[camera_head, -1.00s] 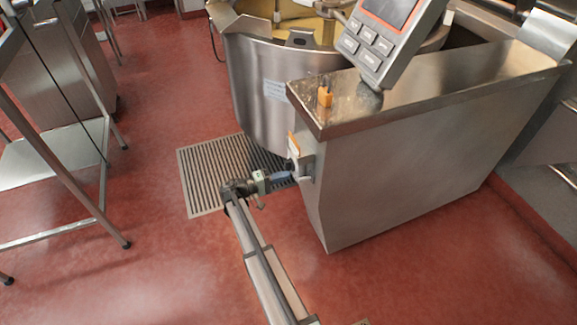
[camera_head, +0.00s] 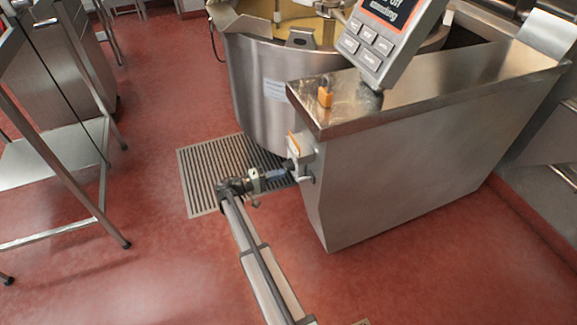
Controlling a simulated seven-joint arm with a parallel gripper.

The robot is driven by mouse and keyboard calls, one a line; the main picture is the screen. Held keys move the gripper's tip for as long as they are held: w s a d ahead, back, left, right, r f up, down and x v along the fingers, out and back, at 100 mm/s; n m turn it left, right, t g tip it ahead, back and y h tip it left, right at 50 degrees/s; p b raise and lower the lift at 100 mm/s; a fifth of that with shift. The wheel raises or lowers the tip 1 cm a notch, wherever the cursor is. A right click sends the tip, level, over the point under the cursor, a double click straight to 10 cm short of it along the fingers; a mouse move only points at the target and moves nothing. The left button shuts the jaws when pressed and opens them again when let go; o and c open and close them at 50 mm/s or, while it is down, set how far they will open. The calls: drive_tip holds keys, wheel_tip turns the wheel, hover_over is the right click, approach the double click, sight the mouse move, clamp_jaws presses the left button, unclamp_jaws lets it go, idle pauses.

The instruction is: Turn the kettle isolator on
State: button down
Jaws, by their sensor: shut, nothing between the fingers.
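The kettle isolator (camera_head: 299,145) is a small pale box with an orange edge on the left end of the steel cabinet. My gripper (camera_head: 291,168) is at the lower left of this box, at the end of my arm coming up from the bottom of the picture. It is shut with nothing held. The fingertips are very close to the isolator; whether they touch its switch is too small to tell. The switch handle is not clearly visible. The display panel (camera_head: 390,15) above the cabinet is lit with white text whose last line seems to read "mounting".
The steel kettle (camera_head: 250,95) stands behind the isolator. An orange padlock-like item (camera_head: 325,96) lies on the cabinet top (camera_head: 430,85). A floor grate (camera_head: 200,180) lies under my gripper. A steel table frame (camera_head: 60,170) stands at left. Red floor between is clear.

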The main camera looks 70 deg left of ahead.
drive_tip(key=s, duration=0.8)
idle(0.8)
idle(1.7)
wheel_tip(320, 180, up, 5)
drive_tip(key=m, duration=1.8)
drive_tip(key=w, duration=0.9)
drive_tip(key=shift+w+d, duration=0.15)
drive_tip(key=shift+d, duration=0.3)
